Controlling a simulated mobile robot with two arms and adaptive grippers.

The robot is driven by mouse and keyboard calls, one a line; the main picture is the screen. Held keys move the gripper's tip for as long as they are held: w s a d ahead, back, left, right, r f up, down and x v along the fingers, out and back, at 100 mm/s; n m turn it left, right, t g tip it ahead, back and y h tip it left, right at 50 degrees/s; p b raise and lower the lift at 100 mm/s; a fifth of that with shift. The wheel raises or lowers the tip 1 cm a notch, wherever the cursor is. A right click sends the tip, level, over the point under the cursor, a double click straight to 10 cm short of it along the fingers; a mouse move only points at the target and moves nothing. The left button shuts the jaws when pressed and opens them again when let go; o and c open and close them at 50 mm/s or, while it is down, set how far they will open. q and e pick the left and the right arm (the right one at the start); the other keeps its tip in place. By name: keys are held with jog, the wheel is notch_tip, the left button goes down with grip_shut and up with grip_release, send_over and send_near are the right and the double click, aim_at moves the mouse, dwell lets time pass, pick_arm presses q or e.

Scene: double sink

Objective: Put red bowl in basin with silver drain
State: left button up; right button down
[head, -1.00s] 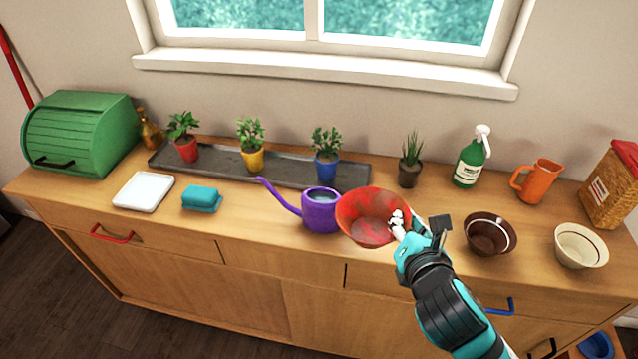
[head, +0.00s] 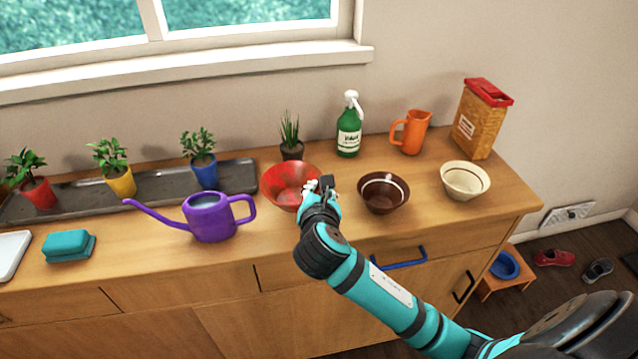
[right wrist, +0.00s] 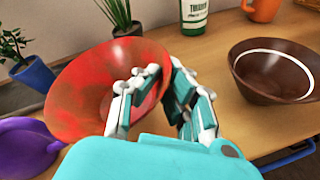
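The red bowl (head: 287,187) is beside the front of the small spiky plant, between the purple watering can and the brown bowl. My right gripper (head: 320,188) is at its right rim. In the right wrist view, one finger is inside the red bowl (right wrist: 85,95) and the other outside, closed in on the rim; the gripper (right wrist: 164,75) partly hides the bowl's right side. I cannot tell whether its base touches the counter. My left gripper is out of view. No basin or silver drain shows.
The purple watering can (head: 210,220) stands left of the red bowl. The brown bowl (head: 383,203) and cream bowl (head: 464,187) stand to the right. Behind are a potted plant (head: 290,140), a green spray bottle (head: 348,137) and an orange pitcher (head: 413,135). The counter ends at right.

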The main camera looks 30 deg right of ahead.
jog(key=w+d, duration=0.2)
jog(key=w, duration=0.1)
jog(key=w+d, duration=0.1)
jog(key=w, duration=0.1)
jog(key=shift+d+f, duration=0.35)
jog(key=shift+f, duration=1.7)
jog(key=c, duration=1.5)
grip_release()
jog(key=shift+s, duration=0.1)
